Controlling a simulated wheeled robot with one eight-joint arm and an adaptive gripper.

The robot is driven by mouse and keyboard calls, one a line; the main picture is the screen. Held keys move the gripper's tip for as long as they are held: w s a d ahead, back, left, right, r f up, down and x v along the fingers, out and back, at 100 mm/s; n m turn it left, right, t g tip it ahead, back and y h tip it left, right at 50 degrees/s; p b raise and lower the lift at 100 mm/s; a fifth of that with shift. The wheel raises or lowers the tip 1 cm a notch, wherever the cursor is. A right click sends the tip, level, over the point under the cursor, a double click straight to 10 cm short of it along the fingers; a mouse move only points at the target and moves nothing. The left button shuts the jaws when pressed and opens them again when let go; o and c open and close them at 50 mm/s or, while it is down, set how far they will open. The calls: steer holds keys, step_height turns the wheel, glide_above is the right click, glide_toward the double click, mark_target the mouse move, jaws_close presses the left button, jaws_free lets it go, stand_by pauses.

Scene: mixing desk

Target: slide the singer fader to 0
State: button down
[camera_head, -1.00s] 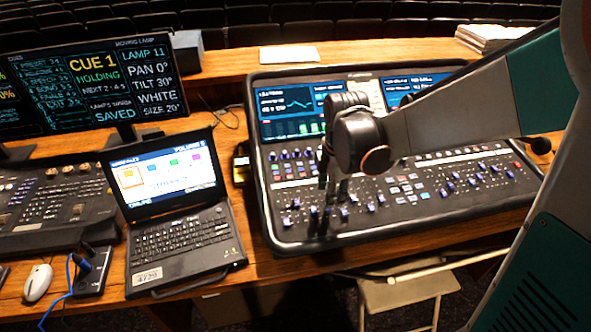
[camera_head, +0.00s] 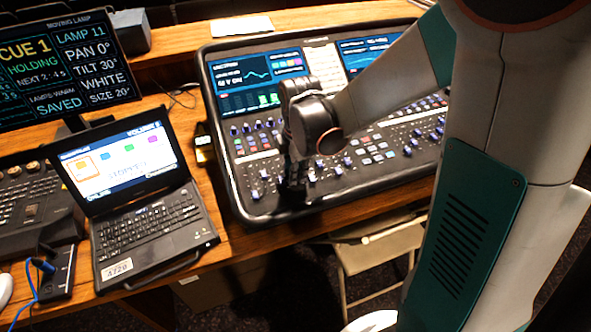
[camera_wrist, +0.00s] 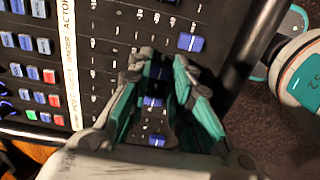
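The mixing desk (camera_head: 222,130) has rows of blue-capped faders along its front. My gripper (camera_head: 292,190) points down over the front fader area, left of the desk's middle. In the wrist view, my gripper's (camera_wrist: 163,66) dark and teal fingers are spread at the base and close together at the tips. The label strip (camera_wrist: 68,50) reads ACTOR near the top; which fader is the singer's is not clear.
An open laptop (camera_head: 150,225) and a lighting screen (camera_head: 65,70) stand to the left. A folding chair (camera_head: 375,250) is in front of the desk. In the wrist view, the desk's dark front edge (camera_wrist: 240,60) runs close to my gripper.

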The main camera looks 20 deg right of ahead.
steer(key=shift+w+r, duration=0.15)
steer(key=shift+w, duration=1.2)
steer(key=shift+w+r, duration=0.1)
steer(key=shift+w, duration=1.25)
steer(key=shift+s, duration=0.1)
steer(key=c, duration=1.4)
jaws_free()
steer(key=shift+c, duration=0.2)
steer(key=shift+r, duration=0.1)
step_height(320, 180, up, 12)
steer(key=s, duration=0.1)
steer(key=shift+s, duration=0.1)
